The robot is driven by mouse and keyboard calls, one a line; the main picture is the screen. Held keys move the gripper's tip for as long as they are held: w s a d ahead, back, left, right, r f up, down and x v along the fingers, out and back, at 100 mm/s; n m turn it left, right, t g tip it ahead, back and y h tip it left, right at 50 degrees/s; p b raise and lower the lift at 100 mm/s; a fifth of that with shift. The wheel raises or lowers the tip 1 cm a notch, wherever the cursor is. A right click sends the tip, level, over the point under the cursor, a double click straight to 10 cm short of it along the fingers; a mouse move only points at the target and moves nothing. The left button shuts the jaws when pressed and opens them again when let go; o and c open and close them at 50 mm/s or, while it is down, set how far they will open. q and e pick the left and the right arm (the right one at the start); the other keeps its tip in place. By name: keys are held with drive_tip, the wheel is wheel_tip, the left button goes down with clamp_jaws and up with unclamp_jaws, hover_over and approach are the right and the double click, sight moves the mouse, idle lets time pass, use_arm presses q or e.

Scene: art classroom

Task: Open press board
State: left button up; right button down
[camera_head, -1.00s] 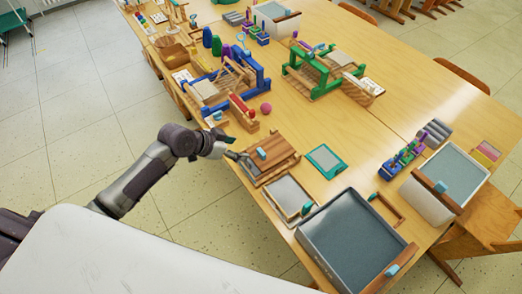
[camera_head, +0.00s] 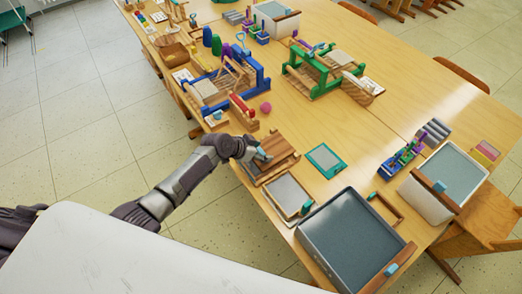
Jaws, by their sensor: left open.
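The press board (camera_head: 280,146) is a brown wooden board with a light blue handle (camera_head: 260,155). It lies near the table's front edge, in the middle of the head view. My left gripper (camera_head: 257,153) is over the left part of the board, right at the blue handle. It is open, but its fingers are small and partly hidden by the wrist. I cannot tell whether they touch the handle. The board looks closed and flat. My right gripper is not in view.
A grey screen frame (camera_head: 287,194) and a large grey tray (camera_head: 350,238) lie to the right along the front edge. A teal-framed panel (camera_head: 326,160) lies beside the board. A blue press (camera_head: 228,82) and a green press (camera_head: 318,78) stand farther back on the table (camera_head: 290,118).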

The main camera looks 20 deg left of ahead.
use_arm(q)
clamp_jaws()
